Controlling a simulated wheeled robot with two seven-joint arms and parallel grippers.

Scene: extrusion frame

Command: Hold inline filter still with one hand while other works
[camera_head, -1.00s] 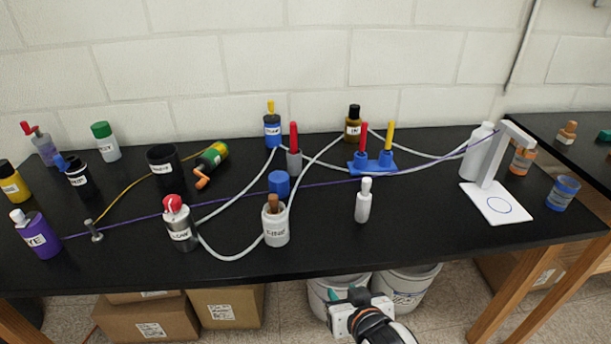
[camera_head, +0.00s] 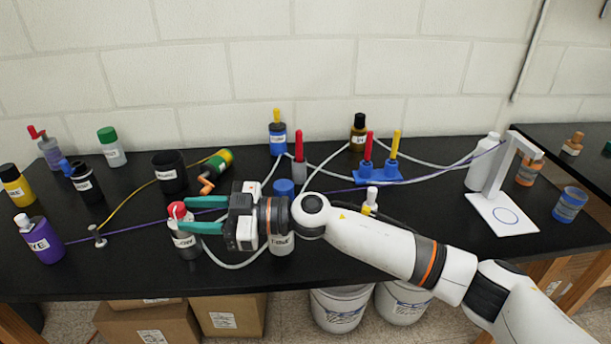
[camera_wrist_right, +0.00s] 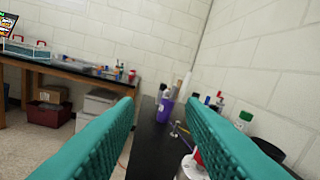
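My right gripper (camera_head: 182,215) is open. In the head view its two teal fingers point left, with their tips at the red top of a silver canister (camera_head: 186,244). The right wrist view shows the fingers (camera_wrist_right: 160,106) wide apart, with the canister's red top (camera_wrist_right: 197,157) low between them, nearer the right finger. I cannot tell whether a finger touches it. The canister stands upright and has a white tube beside it. No readable label says inline filter, so I cannot tell which thing it is. My left gripper is not in view.
My right forearm crosses the black table, partly hiding a white labelled jar (camera_head: 281,243) and a white dropper bottle (camera_head: 370,200). A purple bottle (camera_head: 42,240) and a metal post (camera_head: 97,237) stand left. White tubes and a purple line run across the table.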

